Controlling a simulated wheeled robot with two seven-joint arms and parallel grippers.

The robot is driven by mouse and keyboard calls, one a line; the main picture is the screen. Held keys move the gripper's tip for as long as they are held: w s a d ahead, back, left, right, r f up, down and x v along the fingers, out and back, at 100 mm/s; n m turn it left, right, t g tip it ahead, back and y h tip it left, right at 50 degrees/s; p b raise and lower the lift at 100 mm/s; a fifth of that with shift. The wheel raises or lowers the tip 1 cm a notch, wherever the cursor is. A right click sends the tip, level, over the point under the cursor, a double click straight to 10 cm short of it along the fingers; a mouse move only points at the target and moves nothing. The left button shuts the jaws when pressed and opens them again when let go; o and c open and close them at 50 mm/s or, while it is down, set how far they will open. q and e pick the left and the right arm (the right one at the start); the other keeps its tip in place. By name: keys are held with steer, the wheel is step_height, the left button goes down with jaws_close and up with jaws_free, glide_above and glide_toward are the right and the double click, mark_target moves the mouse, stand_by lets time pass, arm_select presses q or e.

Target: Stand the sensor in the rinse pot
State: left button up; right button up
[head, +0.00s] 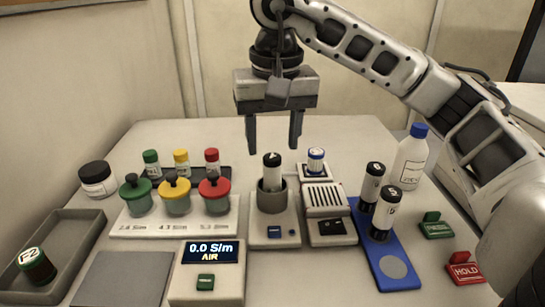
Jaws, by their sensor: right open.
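A white cylinder with a black top marked with a letter (272,176), apparently the sensor, stands upright in a grey pot (271,199). The pot sits on a light base with a blue button, and I take it for the rinse pot; no readable label confirms this. The cylinder's lower part is hidden inside the pot. My right gripper (273,146) is open and empty, pointing down, with its fingertips just above the cylinder's top on either side. My left gripper is not in view.
Two similar cylinders (371,187) stand on a blue tray (395,268) at right. Three lidded pots (175,200) stand at left, near a meter (207,271) reading 0.0 S/m AIR. A blue-capped bottle (411,160) stands at the back right. A grey tray (75,240) holds a jar.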

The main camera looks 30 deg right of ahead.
steer(key=r, duration=0.2)
steer(key=r+p, duration=0.1)
steer(key=r, duration=0.2)
steer(key=shift+s+a+r, duration=0.1)
steer(key=shift+s+r, duration=0.2)
steer(key=shift+s, duration=0.05)
